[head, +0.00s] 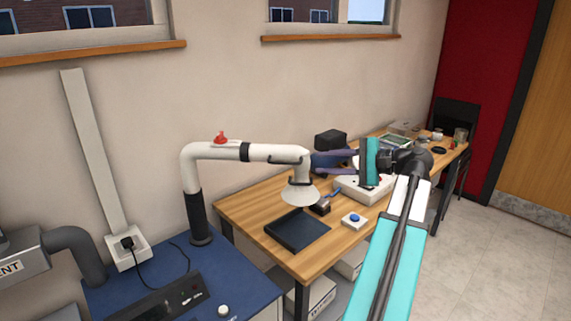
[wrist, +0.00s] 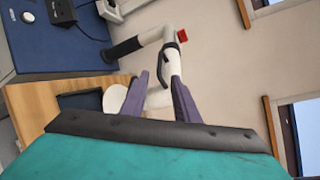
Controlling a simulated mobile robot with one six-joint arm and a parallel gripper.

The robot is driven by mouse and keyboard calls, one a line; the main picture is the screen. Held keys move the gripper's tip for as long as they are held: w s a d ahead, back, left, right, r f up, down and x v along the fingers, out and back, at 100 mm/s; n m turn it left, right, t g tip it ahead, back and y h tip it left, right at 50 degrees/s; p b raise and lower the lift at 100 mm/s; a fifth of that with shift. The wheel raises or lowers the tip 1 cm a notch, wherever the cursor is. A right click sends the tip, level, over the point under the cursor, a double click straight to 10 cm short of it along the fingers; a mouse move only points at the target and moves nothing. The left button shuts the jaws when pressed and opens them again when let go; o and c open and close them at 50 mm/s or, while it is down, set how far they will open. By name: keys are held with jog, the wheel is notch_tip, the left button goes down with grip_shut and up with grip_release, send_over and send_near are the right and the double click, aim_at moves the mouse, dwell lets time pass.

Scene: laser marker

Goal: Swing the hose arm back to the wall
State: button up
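The white hose arm (head: 215,152) rises from a black sleeve at the blue cabinet, bends, and reaches right over the wooden bench. Its cone-shaped hood (head: 300,195) hangs above a black tray. A dark curved handle (wrist: 165,68) is on the hose arm near the hood end. My gripper (head: 314,160) is just right of that end, its purple fingers pointing left. In the wrist view my gripper (wrist: 160,76) has its fingers apart, with the white pipe visible between them and the handle near the tips. I cannot tell whether they touch it.
A red lever (head: 220,138) sits on top of the hose arm. The wall (head: 225,90) behind is bare below the windows. The blue cabinet (head: 130,290) stands at lower left.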

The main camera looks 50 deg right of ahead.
aim_at(289, 163)
jog(key=p+x, duration=0.3)
jog(key=x, duration=0.8)
jog(key=shift+w+a, duration=0.2)
jog(key=shift+w, duration=0.15)
jog(key=shift+p+x, duration=0.35)
jog(key=shift+x, duration=0.55)
jog(key=shift+f, duration=0.15)
grip_shut()
